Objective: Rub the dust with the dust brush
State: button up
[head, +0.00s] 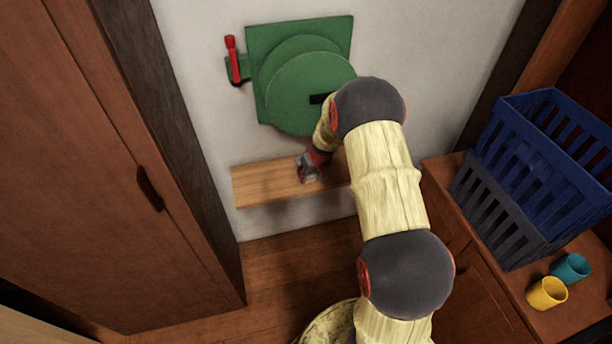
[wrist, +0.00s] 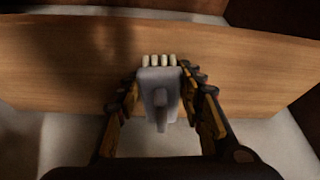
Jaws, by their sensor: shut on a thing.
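A small grey dust brush (wrist: 159,80) with a row of pale bristles is in the wrist view. My gripper (wrist: 160,96) is shut on its body, one finger on each side. The bristles point at the wooden shelf (wrist: 235,62) and overlap its near part; whether they touch it I cannot tell. In the head view my gripper (head: 311,170) is over the middle of the same shelf (head: 262,180), and my arm hides the shelf's right part. A dark smudge shows on the left of the shelf in the wrist view; I cannot tell dust from shadow.
A green wall-mounted unit (head: 300,75) with a red-handled part (head: 233,60) is above the shelf. A brown cabinet (head: 95,150) stands at left.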

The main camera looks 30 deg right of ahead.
aim_at(296, 180)
jog(key=shift+s+d, duration=0.2)
jog(key=shift+d, duration=0.55)
jog(key=shift+s+d, duration=0.2)
jog(key=shift+d, duration=0.55)
jog(key=shift+s+d+f, duration=0.1)
jog(key=shift+s+d, duration=0.15)
jog(key=shift+d, duration=0.5)
jog(key=shift+s+d+r, duration=0.1)
jog(key=shift+s+d, duration=0.15)
jog(key=shift+d, duration=0.55)
jog(key=shift+s+d+f, duration=0.1)
jog(key=shift+s+d, duration=0.15)
jog(key=shift+d, duration=0.5)
jog(key=shift+s+d, duration=0.2)
jog(key=shift+d, duration=0.45)
jog(key=shift+s+d, duration=0.15)
jog(key=shift+d, duration=0.5)
jog(key=shift+a, duration=0.15)
